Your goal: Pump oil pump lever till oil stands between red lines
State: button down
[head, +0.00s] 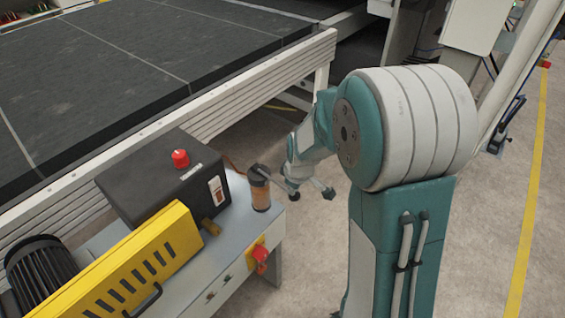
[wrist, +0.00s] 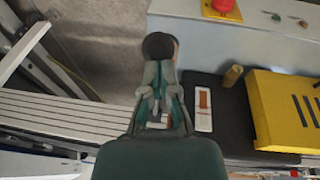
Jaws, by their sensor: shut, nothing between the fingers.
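The oil pump (head: 260,192) is a small amber cylinder with a dark cap, standing upright at the right end of the grey machine top. The oil gauge (head: 216,189) is a white plate with a brown window on the side of the black box; it also shows in the wrist view (wrist: 203,110). Red lines and the exact oil level are too small to tell. My gripper (wrist: 158,66) is shut and empty, its fingertips in front of a dark round cap in the wrist view. In the head view it is just right of the pump. The lever is not clearly distinguishable from my fingers.
The black box (head: 150,185) carries a red button (head: 180,158). A yellow guard (head: 140,265) and a black motor (head: 40,270) are at front left. A red switch (head: 260,254) sits on the front face. A metal rail (head: 200,120) runs behind.

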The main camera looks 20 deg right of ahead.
aim_at(294, 196)
jog(key=shift+s+x, duration=0.2)
jog(key=shift+x, duration=0.65)
jog(key=shift+s+x, duration=0.15)
jog(key=shift+x, duration=0.65)
jog(key=shift+s+f, duration=0.1)
jog(key=shift+f, duration=0.05)
jog(key=shift+s+f, duration=0.1)
jog(key=shift+f, duration=0.05)
jog(key=r, duration=0.5)
jog(key=shift+a, duration=0.3)
jog(key=s+d+r, duration=0.2)
jog(key=s+r, duration=0.3)
jog(key=r, duration=0.2)
jog(key=shift+s+d, duration=0.2)
jog(key=shift+d, duration=0.1)
